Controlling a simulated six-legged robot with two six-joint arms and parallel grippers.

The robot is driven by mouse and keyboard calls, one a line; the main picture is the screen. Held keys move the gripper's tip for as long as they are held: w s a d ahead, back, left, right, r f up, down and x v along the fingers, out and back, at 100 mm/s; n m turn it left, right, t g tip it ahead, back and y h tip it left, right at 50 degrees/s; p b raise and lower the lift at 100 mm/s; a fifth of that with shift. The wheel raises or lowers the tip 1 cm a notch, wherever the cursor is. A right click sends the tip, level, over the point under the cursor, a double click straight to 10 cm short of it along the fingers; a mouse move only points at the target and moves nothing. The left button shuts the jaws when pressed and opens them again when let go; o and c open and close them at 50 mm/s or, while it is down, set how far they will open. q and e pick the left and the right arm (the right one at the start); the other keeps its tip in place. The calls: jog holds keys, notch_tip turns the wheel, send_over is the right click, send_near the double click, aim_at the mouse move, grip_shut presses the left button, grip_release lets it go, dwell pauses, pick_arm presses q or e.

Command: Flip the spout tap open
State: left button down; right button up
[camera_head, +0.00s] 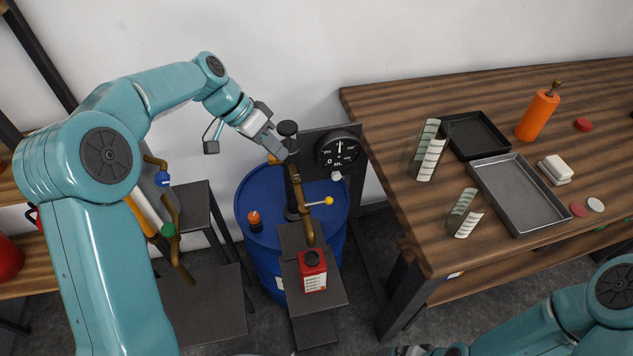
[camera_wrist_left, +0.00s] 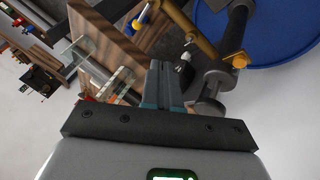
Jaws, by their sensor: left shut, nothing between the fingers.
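A brass spout pipe (camera_head: 305,215) runs down from the black pump column (camera_head: 288,135) on the blue drum (camera_head: 262,240). Its tap lever, with a yellow knob (camera_head: 328,201), sticks out to the right of the pipe. My left gripper (camera_head: 280,151) is shut and empty, beside the top of the column and above the lever. Whether it touches the column is unclear. In the left wrist view the shut fingers (camera_wrist_left: 165,70) point toward the brass pipe (camera_wrist_left: 190,28), and a yellow knob (camera_wrist_left: 136,23) shows beyond them. My right gripper (camera_head: 408,351) is mostly cut off at the bottom edge.
A round black gauge (camera_head: 338,149) is behind the drum. Brass pipes with valves stand at left.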

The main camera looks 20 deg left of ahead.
aim_at(318, 203)
pick_arm(q)
jog(key=p+x, duration=0.1)
jog(key=x, duration=0.8)
jog(key=shift+d+f+p, duration=0.15)
jog(key=shift+f+p, duration=0.15)
jog(key=shift+p, duration=0.1)
jog(key=d, duration=0.1)
jog(key=s+d, duration=0.1)
jog(key=d+f+p, duration=0.1)
jog(key=shift+s+d+f, duration=0.1)
jog(key=shift+s+d, duration=0.05)
jog(key=shift+d, duration=0.2)
jog(key=shift+s, duration=0.1)
